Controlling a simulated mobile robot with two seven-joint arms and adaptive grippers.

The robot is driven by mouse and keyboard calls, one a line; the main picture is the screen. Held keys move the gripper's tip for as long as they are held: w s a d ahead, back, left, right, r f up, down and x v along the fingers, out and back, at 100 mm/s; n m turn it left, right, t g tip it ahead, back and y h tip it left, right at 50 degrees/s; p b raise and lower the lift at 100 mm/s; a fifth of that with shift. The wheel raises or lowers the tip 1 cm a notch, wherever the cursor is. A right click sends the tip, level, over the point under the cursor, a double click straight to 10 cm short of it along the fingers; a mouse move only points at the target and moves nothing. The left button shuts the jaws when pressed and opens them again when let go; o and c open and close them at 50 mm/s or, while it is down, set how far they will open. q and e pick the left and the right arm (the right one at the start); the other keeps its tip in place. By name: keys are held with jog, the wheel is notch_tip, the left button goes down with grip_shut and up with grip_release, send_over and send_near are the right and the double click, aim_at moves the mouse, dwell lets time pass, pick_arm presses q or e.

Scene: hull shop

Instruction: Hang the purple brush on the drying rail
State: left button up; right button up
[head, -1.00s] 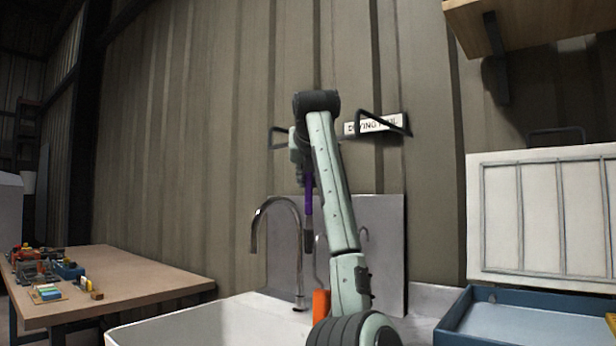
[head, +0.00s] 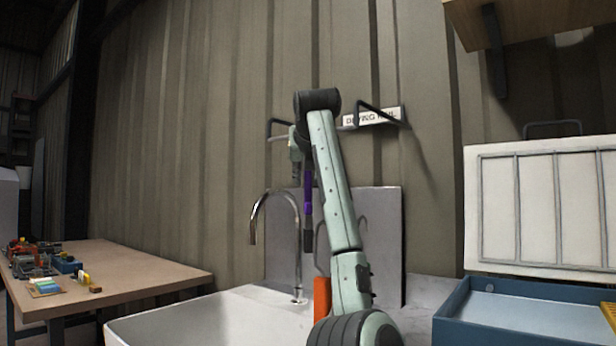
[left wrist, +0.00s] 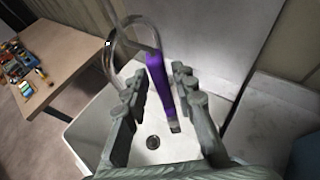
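The purple brush (head: 308,192) hangs upright, dark end down, below my left gripper (head: 297,152), in front of the grey splash plate. In the left wrist view the brush (left wrist: 160,82) lies between the two fingers of my left gripper (left wrist: 161,70). My left forearm hides the middle of the rail. My right gripper is not in view.
A curved tap (head: 299,240) rises from the white sink (head: 215,318) below the brush. An orange object (head: 321,297) stands behind my arm. A blue tray (head: 455,318) and a white panel (head: 540,210) are right. A wooden table (head: 150,278) with small items is left.

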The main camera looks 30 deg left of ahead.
pick_arm(q)
jog(key=shift+o, duration=0.7)
jog(key=v, duration=1.2)
